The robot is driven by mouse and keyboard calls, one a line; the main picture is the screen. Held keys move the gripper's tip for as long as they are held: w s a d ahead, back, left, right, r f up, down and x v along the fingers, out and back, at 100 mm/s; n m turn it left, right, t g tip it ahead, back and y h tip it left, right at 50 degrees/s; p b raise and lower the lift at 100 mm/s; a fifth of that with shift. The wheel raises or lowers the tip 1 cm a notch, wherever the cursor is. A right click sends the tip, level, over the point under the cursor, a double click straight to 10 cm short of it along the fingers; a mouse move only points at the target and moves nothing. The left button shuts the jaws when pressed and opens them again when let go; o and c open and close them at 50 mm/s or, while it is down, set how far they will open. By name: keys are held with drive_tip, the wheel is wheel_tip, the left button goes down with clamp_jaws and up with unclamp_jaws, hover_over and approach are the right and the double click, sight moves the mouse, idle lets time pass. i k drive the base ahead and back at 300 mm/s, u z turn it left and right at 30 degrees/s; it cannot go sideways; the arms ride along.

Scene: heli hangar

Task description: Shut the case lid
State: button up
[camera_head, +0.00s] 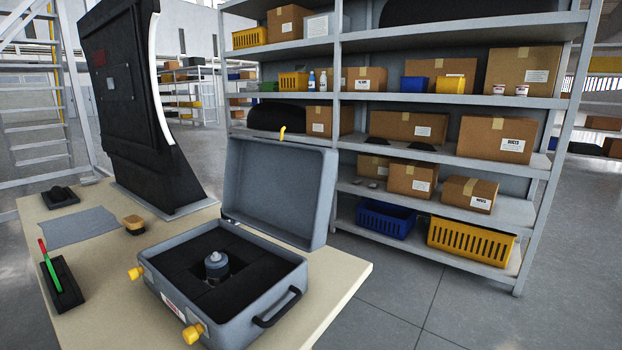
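The grey case (283,273) stands open on the table. Its lid (279,192) is raised, tilted slightly back on the far side, with its hollow inside facing forward. A yellow tab (282,133) sits at the top edge of the lid. Two yellow latches are on the case's front, one at the left (136,273) and one nearer (193,333). A black handle (277,308) is on the case's right side. Inside, black foam holds a grey-blue cylindrical part (216,264). My gripper is not in view.
The beige table (100,300) also bears a tall black panel (135,100) behind the case, a grey cloth (78,227), a small brown-topped block (133,223), and a black holder (63,288) with red and green sticks. Shelving (340,80) with boxes stands behind.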

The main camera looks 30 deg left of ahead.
sight(282, 190)
drive_tip(key=i, duration=2.65)
drive_tip(key=u, duration=3.7)
drive_tip(key=k, duration=0.45)
drive_tip(key=u, duration=0.85)
drive_tip(key=i, duration=0.4)
